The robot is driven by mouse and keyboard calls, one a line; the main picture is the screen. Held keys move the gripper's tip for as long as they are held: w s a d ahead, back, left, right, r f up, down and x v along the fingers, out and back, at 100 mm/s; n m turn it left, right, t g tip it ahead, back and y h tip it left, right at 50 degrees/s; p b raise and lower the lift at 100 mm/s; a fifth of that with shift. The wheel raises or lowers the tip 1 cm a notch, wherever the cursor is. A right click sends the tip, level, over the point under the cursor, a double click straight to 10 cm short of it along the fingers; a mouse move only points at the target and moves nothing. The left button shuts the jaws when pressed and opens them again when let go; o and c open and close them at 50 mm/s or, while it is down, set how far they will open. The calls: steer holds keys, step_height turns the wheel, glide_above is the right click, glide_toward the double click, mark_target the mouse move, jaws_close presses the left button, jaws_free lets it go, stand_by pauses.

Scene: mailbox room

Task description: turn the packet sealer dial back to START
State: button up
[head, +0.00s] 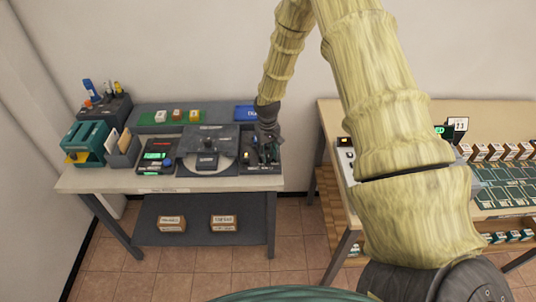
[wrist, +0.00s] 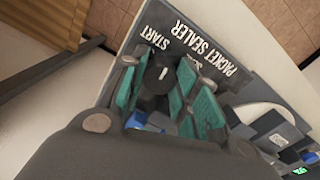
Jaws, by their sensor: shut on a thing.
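The packet sealer (wrist: 265,68) is a dark panel lettered PACKET SEALER, upside down in the wrist view. My gripper (wrist: 156,84), with teal pads, is shut on the dial, one finger on each side.
Left of the sealer on the bench (head: 110,181) are a round plate with a dark block (head: 207,160), a lit black device (head: 155,157) and teal holders (head: 86,142). A second table (head: 335,125) with boxes stands at the right, beyond a gap.

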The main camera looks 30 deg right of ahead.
mark_target(269, 154)
steer(key=n, duration=0.4)
steer(key=shift+n+b, duration=0.3)
steer(key=shift+b, duration=0.1)
steer(key=shift+n, duration=1.9)
steer(key=shift+d, duration=0.1)
steer(key=o, duration=1)
step_height(269, 154, up, 12)
steer(key=shift+s+r, duration=0.1)
